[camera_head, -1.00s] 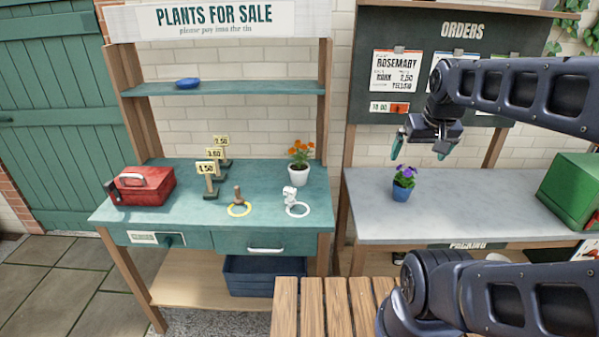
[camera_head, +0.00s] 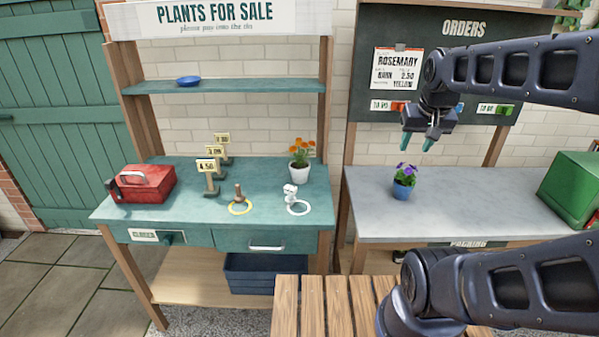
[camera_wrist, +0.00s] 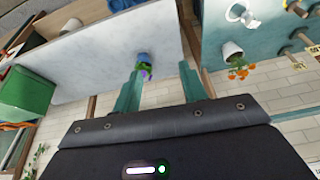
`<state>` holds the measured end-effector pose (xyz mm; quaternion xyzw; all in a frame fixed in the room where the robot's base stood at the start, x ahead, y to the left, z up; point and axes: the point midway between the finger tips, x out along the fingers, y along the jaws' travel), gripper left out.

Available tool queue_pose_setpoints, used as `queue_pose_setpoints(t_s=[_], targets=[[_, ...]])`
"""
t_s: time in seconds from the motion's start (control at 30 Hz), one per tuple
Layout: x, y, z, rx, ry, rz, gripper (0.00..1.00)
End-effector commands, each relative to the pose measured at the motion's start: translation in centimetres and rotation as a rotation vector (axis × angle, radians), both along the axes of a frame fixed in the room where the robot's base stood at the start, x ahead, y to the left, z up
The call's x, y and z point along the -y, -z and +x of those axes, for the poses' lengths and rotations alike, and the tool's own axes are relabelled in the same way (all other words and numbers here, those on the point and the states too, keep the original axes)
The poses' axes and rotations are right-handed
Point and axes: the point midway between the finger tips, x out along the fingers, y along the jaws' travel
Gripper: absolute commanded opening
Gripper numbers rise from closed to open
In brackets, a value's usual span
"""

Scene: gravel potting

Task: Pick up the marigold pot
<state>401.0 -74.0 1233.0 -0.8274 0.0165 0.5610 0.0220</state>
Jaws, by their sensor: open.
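The marigold pot is a white pot (camera_head: 299,172) with orange flowers, standing upright at the back right of the green bench. It also shows in the wrist view (camera_wrist: 234,52), right of my fingers. My gripper (camera_head: 416,144) is open and empty, above the grey table and well to the right of the marigold pot. In the wrist view its two teal fingers (camera_wrist: 160,85) stand apart with nothing between them in their grip; a blue pot with purple flowers (camera_wrist: 145,66) shows below and beyond them.
The blue pot (camera_head: 403,186) stands on the grey table (camera_head: 450,215). A green box (camera_head: 575,190) is at right.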

Motion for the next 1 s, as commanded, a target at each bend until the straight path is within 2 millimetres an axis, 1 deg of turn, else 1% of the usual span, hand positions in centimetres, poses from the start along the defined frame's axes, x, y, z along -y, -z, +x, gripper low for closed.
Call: queue_pose_setpoints(t_s=[0.03, 0.23, 0.53, 0.77, 1.0], targets=[[-0.4, -0.3, 1.2, -0.013, 0.017, 0.006, 0.42], [-1.9, -1.3, 5.9, -0.055, 0.123, 0.033, 0.42], [-5.4, -1.6, 13.1, -0.105, 0.284, 0.057, 0.42], [-9.1, -0.6, 18.6, -0.133, 0.408, 0.064, 0.42], [-13.7, 1.5, 24.0, -0.15, 0.538, 0.061, 0.42]])
